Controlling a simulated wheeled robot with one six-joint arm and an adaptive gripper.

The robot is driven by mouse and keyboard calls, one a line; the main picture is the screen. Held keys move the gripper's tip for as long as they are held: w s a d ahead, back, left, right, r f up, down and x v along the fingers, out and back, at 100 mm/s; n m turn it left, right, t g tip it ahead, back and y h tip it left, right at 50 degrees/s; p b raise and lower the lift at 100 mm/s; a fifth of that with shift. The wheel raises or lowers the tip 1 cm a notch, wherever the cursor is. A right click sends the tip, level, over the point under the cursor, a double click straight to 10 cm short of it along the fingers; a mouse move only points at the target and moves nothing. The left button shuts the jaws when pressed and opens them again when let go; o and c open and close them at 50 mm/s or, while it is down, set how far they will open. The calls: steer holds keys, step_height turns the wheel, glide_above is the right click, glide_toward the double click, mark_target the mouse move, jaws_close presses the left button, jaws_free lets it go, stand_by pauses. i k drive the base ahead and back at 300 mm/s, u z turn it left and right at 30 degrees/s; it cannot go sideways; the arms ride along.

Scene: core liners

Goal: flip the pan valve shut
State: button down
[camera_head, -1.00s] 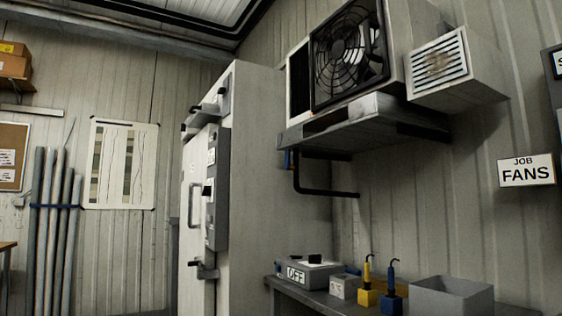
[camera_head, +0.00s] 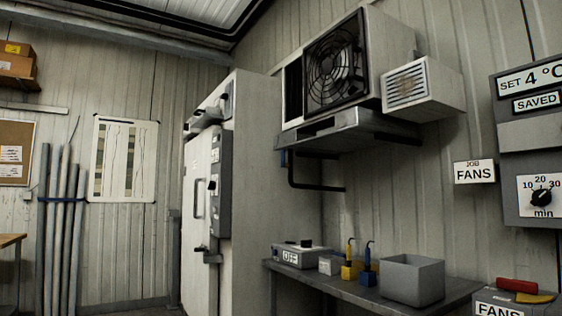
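A grey pan (camera_head: 350,132) juts from the wall under the fan unit (camera_head: 335,62). A dark pipe (camera_head: 318,188) drops below the pan's left end and bends right to the wall. A small blue part (camera_head: 283,158) shows at the top of this pipe, just under the pan. It may be the valve's handle, but it is too small to tell its position. My gripper is not in view.
A tall white cabinet (camera_head: 250,160) stands left of the pan. Below is a grey bench (camera_head: 345,294) with an OFF box (camera_head: 300,256), blue and yellow tools and a grey bin (camera_head: 412,280). Control boxes (camera_head: 530,140) hang at right. The floor is mostly out of sight.

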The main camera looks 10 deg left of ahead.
mark_target(283, 164)
steer(key=u, duration=0.6)
steer(key=i, duration=0.75)
steer(key=u, duration=1)
steer(key=i, duration=1.35)
steer(key=z, duration=0.8)
steer(key=i, duration=1)
steer(key=z, duration=0.8)
